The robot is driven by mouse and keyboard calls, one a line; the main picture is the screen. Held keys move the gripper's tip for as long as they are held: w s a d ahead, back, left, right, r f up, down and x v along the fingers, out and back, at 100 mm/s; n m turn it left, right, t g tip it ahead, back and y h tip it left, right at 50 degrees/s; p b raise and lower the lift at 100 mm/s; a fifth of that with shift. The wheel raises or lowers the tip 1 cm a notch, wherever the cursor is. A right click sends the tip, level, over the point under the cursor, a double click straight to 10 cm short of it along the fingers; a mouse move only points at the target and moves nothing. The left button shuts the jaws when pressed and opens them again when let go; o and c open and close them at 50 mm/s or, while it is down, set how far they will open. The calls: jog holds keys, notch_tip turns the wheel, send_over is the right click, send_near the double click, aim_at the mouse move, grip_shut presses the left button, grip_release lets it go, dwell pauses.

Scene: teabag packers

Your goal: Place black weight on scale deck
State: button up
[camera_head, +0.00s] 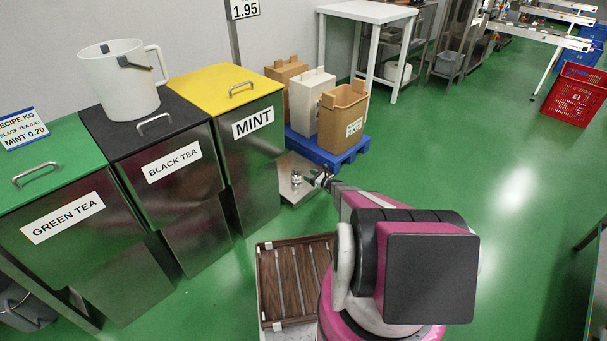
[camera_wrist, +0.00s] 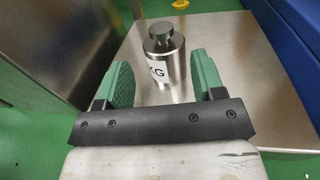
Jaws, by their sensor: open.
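A shiny silver metal weight (camera_wrist: 168,62) with a knob on top and a white label reading "KG" stands upright on the steel scale deck (camera_wrist: 240,85). It looks silver rather than black. In the head view the weight (camera_head: 296,178) is small on the deck (camera_head: 300,164), beside the MINT bin. My gripper (camera_wrist: 160,72) is open, with its green fingers on either side of the weight's lower near part. I cannot tell whether either finger touches it. In the head view my gripper (camera_head: 319,180) is at the deck's right side, partly hidden by my arm.
A blue pallet (camera_head: 314,150) with cardboard boxes (camera_head: 343,118) stands behind the deck. The MINT bin (camera_head: 253,150) is close on its left. A slatted wooden tray (camera_head: 296,282) lies in front. A white jug (camera_head: 122,82) stands on the BLACK TEA bin. Green floor is open on the right.

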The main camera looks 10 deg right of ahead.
jog(key=shift+v, duration=0.8)
jog(key=s+a+r+n+g+h, duration=0.1)
jog(key=s+a+r+n+g, duration=0.5)
jog(key=s+r, duration=0.45)
jog(key=s+a+r+n+g+h, duration=0.1)
jog(key=s+a+r+n+g, duration=0.4)
jog(key=s+r+n, duration=0.5)
jog(key=s+d+r+n+g+h, duration=0.1)
jog(key=s+r+n+h, duration=0.4)
jog(key=s+r, duration=0.5)
jog(key=s+d+r+n+h, duration=0.1)
jog(key=s+r+n+h, duration=0.4)
jog(key=s+r, duration=0.5)
jog(key=s+n, duration=0.1)
jog(key=s, duration=0.3)
jog(key=shift+s+d+g+h, duration=0.4)
